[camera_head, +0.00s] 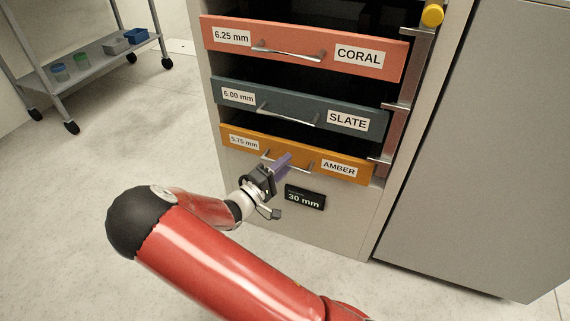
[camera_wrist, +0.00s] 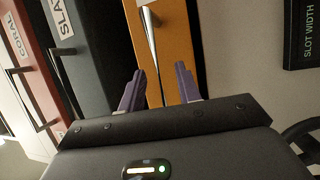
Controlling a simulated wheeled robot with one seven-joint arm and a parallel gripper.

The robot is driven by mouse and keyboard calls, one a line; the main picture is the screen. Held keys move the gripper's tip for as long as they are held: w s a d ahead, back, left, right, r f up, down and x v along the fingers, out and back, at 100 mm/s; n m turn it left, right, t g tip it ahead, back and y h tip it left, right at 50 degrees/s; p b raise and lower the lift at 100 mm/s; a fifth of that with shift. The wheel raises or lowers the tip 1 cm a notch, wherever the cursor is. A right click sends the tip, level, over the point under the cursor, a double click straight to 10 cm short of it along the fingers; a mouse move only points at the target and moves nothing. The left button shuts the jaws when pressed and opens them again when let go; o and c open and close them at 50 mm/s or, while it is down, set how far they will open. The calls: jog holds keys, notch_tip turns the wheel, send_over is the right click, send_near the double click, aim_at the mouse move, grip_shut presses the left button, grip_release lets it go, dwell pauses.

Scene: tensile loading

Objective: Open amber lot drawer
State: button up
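The amber lot drawer (camera_head: 237,139) is the lowest of three drawers, orange, labelled 5.75 mm and AMBER. Its metal bar handle (camera_head: 306,167) is partly hidden behind my fingers in the head view. My gripper (camera_head: 284,162) is at the middle of this handle. In the wrist view the amber drawer front (camera_wrist: 176,45) fills the upper middle, and its handle (camera_wrist: 151,42) runs down between the two purple fingertips of my gripper (camera_wrist: 160,73). The fingers are apart, with a gap beside the bar. I cannot tell whether either finger touches it.
The slate drawer (camera_head: 290,106) and coral drawer (camera_head: 330,62) are stacked above. A black display (camera_head: 305,198) reading 30 mm is on the cabinet below amber. A yellow knob (camera_head: 433,15) is at the upper right. A wheeled cart (camera_head: 88,62) stands far left. The floor at left is clear.

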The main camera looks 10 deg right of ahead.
jog(key=shift+w+d, duration=0.1)
jog(key=shift+d, duration=0.15)
grip_shut()
jog(key=s+a, duration=0.7)
jog(key=s, duration=0.3)
jog(key=s+a+p, duration=0.1)
jog(key=s+a, duration=0.7)
jog(key=s, duration=0.3)
jog(key=shift+a+p, duration=0.2)
jog(key=shift+p, duration=0.1)
jog(key=shift+s, duration=0.1)
